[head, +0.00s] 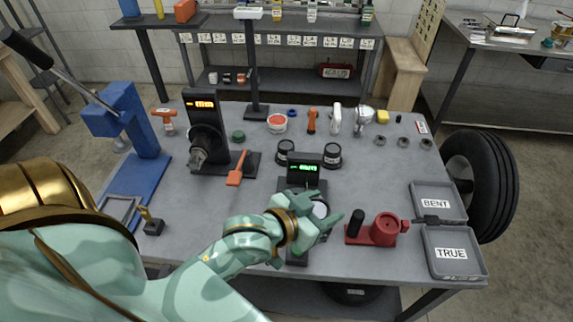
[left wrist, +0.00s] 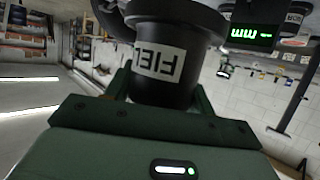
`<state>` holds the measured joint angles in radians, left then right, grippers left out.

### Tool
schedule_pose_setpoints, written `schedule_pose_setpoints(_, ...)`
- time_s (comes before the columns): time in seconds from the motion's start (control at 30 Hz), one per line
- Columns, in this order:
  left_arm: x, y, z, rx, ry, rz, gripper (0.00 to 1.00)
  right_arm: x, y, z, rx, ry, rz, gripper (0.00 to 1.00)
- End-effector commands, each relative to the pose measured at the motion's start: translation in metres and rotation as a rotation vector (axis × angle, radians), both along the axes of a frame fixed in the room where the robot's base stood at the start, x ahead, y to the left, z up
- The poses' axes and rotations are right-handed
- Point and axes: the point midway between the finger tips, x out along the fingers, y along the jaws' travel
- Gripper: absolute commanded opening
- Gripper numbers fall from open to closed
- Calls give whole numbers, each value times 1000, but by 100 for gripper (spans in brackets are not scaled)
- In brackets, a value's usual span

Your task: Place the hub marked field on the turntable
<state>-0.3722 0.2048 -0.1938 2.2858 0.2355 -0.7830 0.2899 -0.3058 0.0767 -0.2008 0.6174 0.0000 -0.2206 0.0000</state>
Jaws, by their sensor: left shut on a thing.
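My left gripper (head: 322,217) is shut on a dark hub with a white label, over the front middle of the bench. In the left wrist view the hub (left wrist: 165,62) sits between the fingers, its label upside down and reading "FIEL", the rest out of sight. In the head view the gripper hides most of it. A black stand with a green display (head: 305,169) is just behind the hub. Its low base shows in front; the turntable itself is hidden there, and I cannot tell whether the hub touches it. My right gripper is not in view.
Two dark labelled hubs (head: 285,151) and (head: 333,155) stand behind the display. A red fixture (head: 384,229) is right of my gripper, with BENT (head: 436,188) and TRUE (head: 452,274) trays beyond. A black stand with an orange display (head: 204,122) and a blue press (head: 125,125) are left.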

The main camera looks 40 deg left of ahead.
Motion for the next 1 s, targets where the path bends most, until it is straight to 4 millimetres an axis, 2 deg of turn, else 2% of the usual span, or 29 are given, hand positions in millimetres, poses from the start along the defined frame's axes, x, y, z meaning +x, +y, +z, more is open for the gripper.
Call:
schedule_pose_setpoints(0.37,65,66,-42,7,-5,2,6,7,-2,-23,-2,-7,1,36)
schedule_pose_setpoints(0.4,69,69,-54,4,-1,2,6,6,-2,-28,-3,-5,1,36)
schedule_pose_setpoints(0.5,79,79,-72,2,-2,1,6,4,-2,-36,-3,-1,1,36)
schedule_pose_setpoints(0.87,95,95,-96,2,-4,1,6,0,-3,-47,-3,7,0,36)
schedule_pose_setpoints(1.0,96,96,-120,0,0,2,6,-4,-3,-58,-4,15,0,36)
